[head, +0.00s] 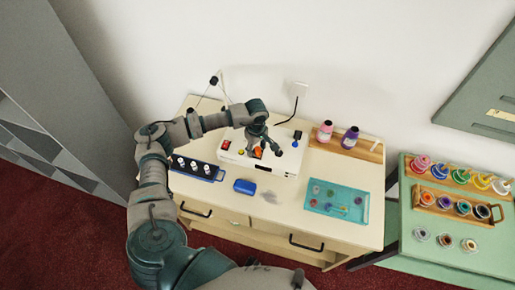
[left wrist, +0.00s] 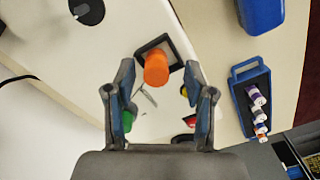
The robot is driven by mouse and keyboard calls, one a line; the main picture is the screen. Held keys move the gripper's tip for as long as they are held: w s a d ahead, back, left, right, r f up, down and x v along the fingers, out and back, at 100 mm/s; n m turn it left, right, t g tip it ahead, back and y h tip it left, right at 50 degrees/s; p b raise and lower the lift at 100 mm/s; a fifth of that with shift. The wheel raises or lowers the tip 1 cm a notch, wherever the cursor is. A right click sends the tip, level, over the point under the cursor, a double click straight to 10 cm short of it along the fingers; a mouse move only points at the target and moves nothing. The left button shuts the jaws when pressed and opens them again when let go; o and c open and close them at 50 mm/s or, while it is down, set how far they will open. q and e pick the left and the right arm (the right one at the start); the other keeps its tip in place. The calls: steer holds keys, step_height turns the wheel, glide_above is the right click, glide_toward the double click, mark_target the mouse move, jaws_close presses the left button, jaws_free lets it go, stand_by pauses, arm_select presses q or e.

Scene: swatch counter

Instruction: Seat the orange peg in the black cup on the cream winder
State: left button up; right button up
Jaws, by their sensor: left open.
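The cream winder (head: 284,163) stands on the counter, with a red switch and coloured buttons. The orange peg (left wrist: 156,68) shows in the left wrist view between my spread fingertips, at the square black cup (left wrist: 143,51) on the winder. The peg overlaps the cup's near part; how deep it sits is hidden. In the head view the peg (head: 257,152) is a small orange spot below my left gripper (head: 264,146). My left gripper (left wrist: 158,72) is open, fingers apart on either side of the peg, with gaps visible. My right gripper is in neither view.
A blue box (head: 245,186) and a blue rack (head: 207,177) of spools lie in front and left of the winder. A teal tray (head: 316,207) is at front right. Bottles (head: 349,138) stand in a wooden tray behind. A green cart (head: 455,258) stands at right.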

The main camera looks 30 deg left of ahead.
arm_select(q)
steer(key=shift+a+r, duration=0.1)
steer(key=shift+r, duration=0.35)
step_height(320, 180, up, 11)
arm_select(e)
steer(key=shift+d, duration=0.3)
arm_select(q)
steer(key=shift+d, duration=0.4)
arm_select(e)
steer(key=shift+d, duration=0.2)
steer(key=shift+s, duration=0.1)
